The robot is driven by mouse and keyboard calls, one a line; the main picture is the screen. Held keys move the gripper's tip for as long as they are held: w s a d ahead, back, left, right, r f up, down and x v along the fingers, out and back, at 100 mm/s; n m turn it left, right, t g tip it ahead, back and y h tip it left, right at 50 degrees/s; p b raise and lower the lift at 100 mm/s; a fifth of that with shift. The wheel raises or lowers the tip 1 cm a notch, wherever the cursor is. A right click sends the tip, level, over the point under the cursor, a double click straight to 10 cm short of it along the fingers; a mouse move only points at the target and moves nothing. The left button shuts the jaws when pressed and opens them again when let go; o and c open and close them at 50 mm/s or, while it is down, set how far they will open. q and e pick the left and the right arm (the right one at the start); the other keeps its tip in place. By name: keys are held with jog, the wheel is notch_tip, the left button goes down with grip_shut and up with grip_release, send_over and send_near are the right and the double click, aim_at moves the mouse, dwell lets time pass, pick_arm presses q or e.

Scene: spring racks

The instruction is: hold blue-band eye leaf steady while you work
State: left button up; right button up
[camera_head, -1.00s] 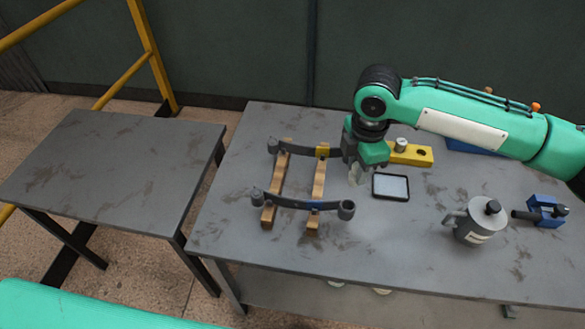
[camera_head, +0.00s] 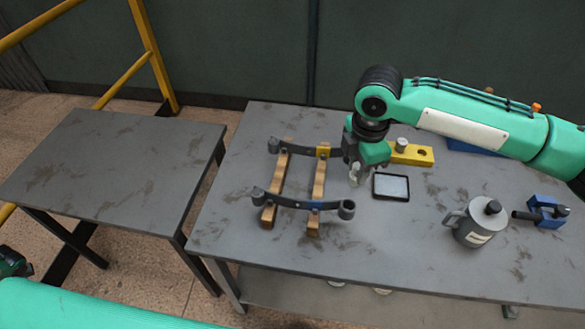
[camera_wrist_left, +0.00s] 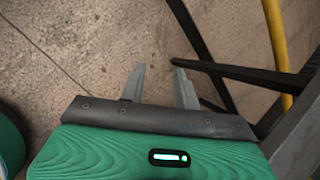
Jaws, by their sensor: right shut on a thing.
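The blue-band eye leaf (camera_head: 292,203) is a dark curved strip with an eye at each end and a blue band right of its middle. It lies across the front of two wooden bars (camera_head: 317,190). A second, yellow-band eye leaf (camera_head: 298,150) lies across the back of the bars. My right gripper (camera_head: 355,173) is at the right end of the yellow-band leaf, apart from the blue-band leaf, and hides that end. It is shut, apparently on the yellow-band leaf. My left gripper (camera_wrist_left: 160,85) is open and empty over the floor in the left wrist view.
Right of the bars are a yellow block (camera_head: 412,153), a black-framed tablet (camera_head: 391,187), a grey can (camera_head: 476,225) and a blue clamp-like tool (camera_head: 541,212). An empty table (camera_head: 120,170) stands to the left across a gap. A yellow rail (camera_head: 140,45) rises behind it.

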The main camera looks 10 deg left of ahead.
pick_arm(q)
jog(key=w+a+r, duration=0.3)
jog(key=w+r, duration=0.1)
jog(key=r, duration=0.3)
jog(key=w+d+r+n+t+h, duration=0.1)
jog(key=w+d+r+t, duration=0.25)
jog(key=w, duration=0.65)
jog(key=w+d+r+t+h, duration=0.15)
jog(key=w+d+r, duration=0.3)
jog(key=w, duration=0.45)
jog(key=w+d+r+n+t, duration=0.1)
jog(key=w+d+r+t, duration=0.3)
jog(key=w, duration=0.6)
jog(key=w+d+r+t+h, duration=0.4)
jog(key=w+d+r, duration=1.2)
jog(key=w+r, duration=0.2)
jog(key=w+d+f+m+g+h, duration=0.1)
jog(key=d+g+h, duration=0.1)
jog(key=d, duration=1)
jog(key=w+d+m+g+h, duration=0.1)
jog(key=d+m+h, duration=0.1)
jog(key=d, duration=1)
jog(key=m+g+y, duration=0.5)
jog(key=m+g, duration=0.4)
send_over(293, 198)
notch_tip(293, 198, down, 4)
jog(key=shift+h, duration=0.25)
notch_tip(293, 198, down, 12)
jog(key=shift+f, duration=0.2)
